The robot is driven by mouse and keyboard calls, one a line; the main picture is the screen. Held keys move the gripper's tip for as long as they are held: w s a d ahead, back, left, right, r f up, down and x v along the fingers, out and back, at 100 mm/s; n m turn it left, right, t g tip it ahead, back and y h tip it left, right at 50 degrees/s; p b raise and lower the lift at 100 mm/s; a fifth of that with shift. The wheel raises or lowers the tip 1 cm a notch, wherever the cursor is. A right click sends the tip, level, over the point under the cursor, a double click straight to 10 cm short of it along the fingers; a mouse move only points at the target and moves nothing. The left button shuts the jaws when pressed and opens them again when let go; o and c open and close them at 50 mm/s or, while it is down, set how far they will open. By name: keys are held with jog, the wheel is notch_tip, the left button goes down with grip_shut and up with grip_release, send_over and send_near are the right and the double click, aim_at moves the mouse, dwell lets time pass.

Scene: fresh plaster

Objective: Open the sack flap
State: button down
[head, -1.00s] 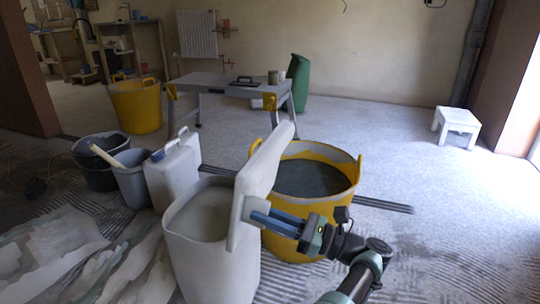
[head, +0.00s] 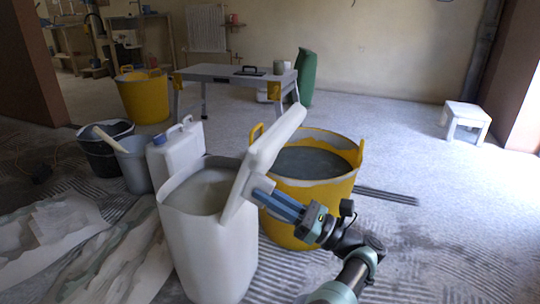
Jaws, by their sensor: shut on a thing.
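The sack (head: 212,245) is a tall white, open-topped container at the lower middle, with pale grey material (head: 204,190) inside. Its flap (head: 272,150), a thick white panel, stands up along the sack's right side and leans to the right. The sack's mouth is uncovered. My gripper (head: 262,194), with blue fingers, comes from the lower right and is shut on the flap at its outer right face, near the lower part. The exact grip point is partly hidden by the fingers.
A yellow tub (head: 335,190) of grey mix stands just behind my gripper. A white jerrycan (head: 178,152), grey bucket (head: 134,165) and black bucket (head: 100,150) stand left of the sack. A workbench (head: 222,74) is behind.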

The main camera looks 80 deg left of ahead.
jog(key=shift+s+f, duration=0.15)
jog(key=shift+f, duration=0.2)
jog(key=c, duration=1.1)
grip_release()
jog(key=shift+o, duration=1.3)
jog(key=shift+r, duration=0.15)
